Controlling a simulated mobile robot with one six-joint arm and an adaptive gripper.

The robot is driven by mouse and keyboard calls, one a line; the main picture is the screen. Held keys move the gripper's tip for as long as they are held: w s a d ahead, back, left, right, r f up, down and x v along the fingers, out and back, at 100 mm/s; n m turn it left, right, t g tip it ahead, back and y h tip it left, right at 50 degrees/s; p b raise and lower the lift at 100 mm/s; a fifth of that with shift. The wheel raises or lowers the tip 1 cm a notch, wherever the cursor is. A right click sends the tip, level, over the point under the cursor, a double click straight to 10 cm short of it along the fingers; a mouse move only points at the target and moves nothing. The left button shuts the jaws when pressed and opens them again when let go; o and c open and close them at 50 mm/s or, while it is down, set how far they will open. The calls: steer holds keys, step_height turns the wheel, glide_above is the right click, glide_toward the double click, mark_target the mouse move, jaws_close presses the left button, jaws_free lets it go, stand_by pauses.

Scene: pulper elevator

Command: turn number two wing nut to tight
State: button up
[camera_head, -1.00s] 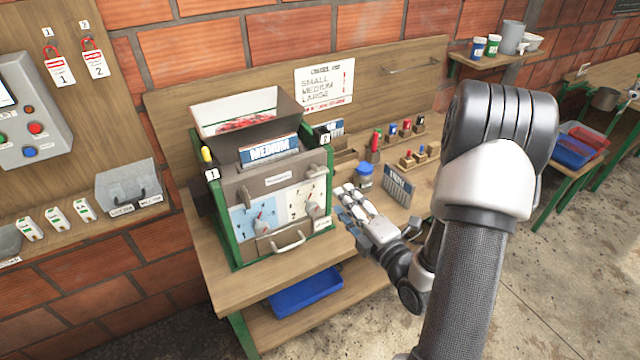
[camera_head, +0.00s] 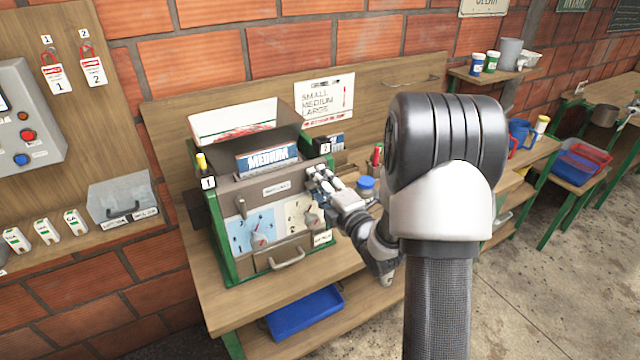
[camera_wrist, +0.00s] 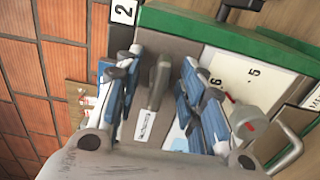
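The number two wing nut (camera_wrist: 158,82) is a grey flat-sided piece on the machine's grey front plate, near the black and white "2" label (camera_wrist: 123,11). In the wrist view it lies lengthwise between my gripper's two blue-and-grey fingers. My gripper (camera_wrist: 162,92) is open, one finger on each side, with gaps visible to both. I cannot tell how deep the nut sits between the fingertips. In the head view my gripper (camera_head: 322,182) is at the machine's upper right front corner and hides this nut. A similar grey wing nut (camera_head: 241,207) shows on the left side.
Below my gripper is a white dial (camera_head: 297,214) with a grey knob, beside a blue dial (camera_head: 250,232). A drawer handle (camera_head: 287,260) sticks out underneath. A blue-lidded jar (camera_head: 366,187) stands right of the machine. A blue tray (camera_head: 305,312) lies on the lower shelf.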

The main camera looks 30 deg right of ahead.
steer(key=shift+c, duration=0.5)
jaws_close()
steer(key=shift+f+m+b, duration=0.1)
steer(key=shift+m+b, duration=0.2)
steer(key=shift+b, duration=0.1)
steer(key=m+b, duration=0.2)
steer(key=shift+f+m+b, duration=0.1)
steer(key=shift+m+b, duration=0.2)
steer(key=shift+m, duration=0.1)
steer(key=m+b, duration=0.1)
steer(key=m, duration=0.1)
steer(key=shift+m+b, duration=0.35)
steer(key=shift+m, duration=0.05)
steer(key=m+b, duration=0.2)
steer(key=m, duration=0.4)
steer(key=shift+a, duration=0.15)
steer(key=m, duration=0.5)
steer(key=shift+a+m, duration=0.1)
steer(key=shift+m, duration=0.3)
